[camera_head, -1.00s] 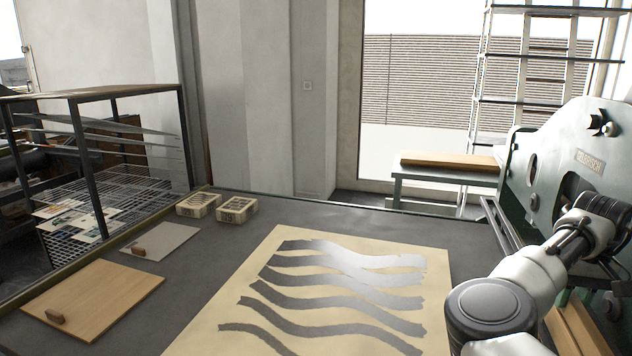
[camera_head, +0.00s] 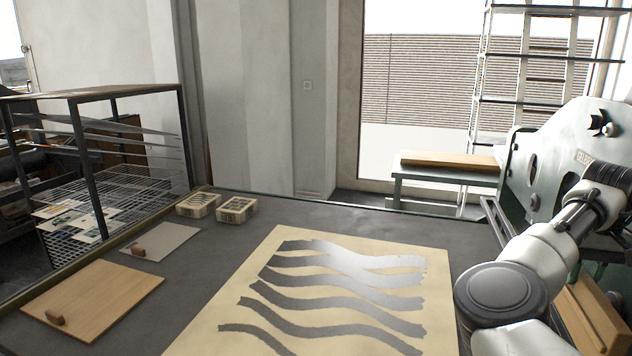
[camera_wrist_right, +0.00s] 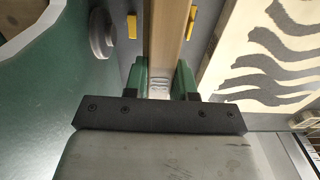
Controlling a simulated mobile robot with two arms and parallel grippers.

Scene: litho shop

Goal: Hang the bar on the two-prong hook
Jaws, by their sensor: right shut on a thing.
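My right gripper (camera_wrist_right: 160,78) shows in the right wrist view, its green fingers shut on the near end of a long wooden bar (camera_wrist_right: 170,35). The bar runs away from the fingers to the top edge of that view, and its far end is out of sight. Two short yellow pieces, one left (camera_wrist_right: 132,26) and one right (camera_wrist_right: 190,24) of the bar, stand out against a grey surface; they look like the hook's prongs. Whether the bar touches them I cannot tell. In the head view only my right arm shows, at the right. My left gripper is out of view.
A green press (camera_head: 550,150) stands at the right, close to my right arm; its green side (camera_wrist_right: 50,105) fills the left of the wrist view. The dark table (camera_head: 240,250) carries a wavy-striped sheet (camera_head: 240,335), boards and two small blocks. Wooden boards (camera_head: 592,318) lean at lower right.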

